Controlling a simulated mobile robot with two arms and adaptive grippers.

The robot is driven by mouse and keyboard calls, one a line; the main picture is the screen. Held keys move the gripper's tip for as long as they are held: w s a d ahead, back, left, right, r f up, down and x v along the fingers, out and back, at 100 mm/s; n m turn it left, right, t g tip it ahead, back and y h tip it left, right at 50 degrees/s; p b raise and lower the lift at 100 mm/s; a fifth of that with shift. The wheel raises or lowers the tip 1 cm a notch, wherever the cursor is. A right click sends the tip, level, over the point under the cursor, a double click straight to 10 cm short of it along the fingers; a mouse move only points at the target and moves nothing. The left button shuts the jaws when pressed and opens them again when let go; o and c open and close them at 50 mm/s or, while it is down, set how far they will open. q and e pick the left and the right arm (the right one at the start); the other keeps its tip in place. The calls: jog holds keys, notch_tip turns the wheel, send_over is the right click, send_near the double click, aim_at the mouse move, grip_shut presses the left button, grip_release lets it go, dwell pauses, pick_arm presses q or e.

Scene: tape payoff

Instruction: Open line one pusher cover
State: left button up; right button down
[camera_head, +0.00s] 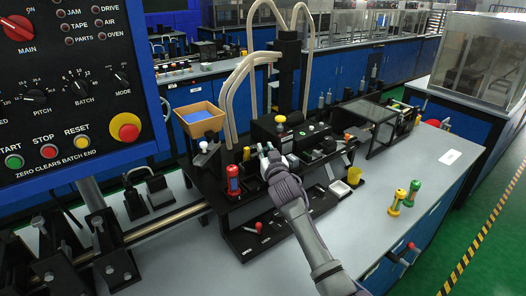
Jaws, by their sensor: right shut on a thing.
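A black machine unit (318,194) stands on the grey bench in the middle of the view. My right arm reaches up from the bottom, and my right gripper (265,153) is at the front left of this unit. Its fingers are shut on a small part there, which looks like part of the pusher cover; the fingers hide most of it. I cannot tell how far the cover is open. A red cylinder with a dark band (233,180) stands just left of the gripper. My left gripper is not in view.
A control panel (75,90) fills the upper left. Pale hoses (232,95) hang by the black column.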

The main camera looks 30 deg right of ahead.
jog(key=c, duration=1)
grip_release()
jog(key=shift+c, duration=0.2)
jog(key=v, duration=1.2)
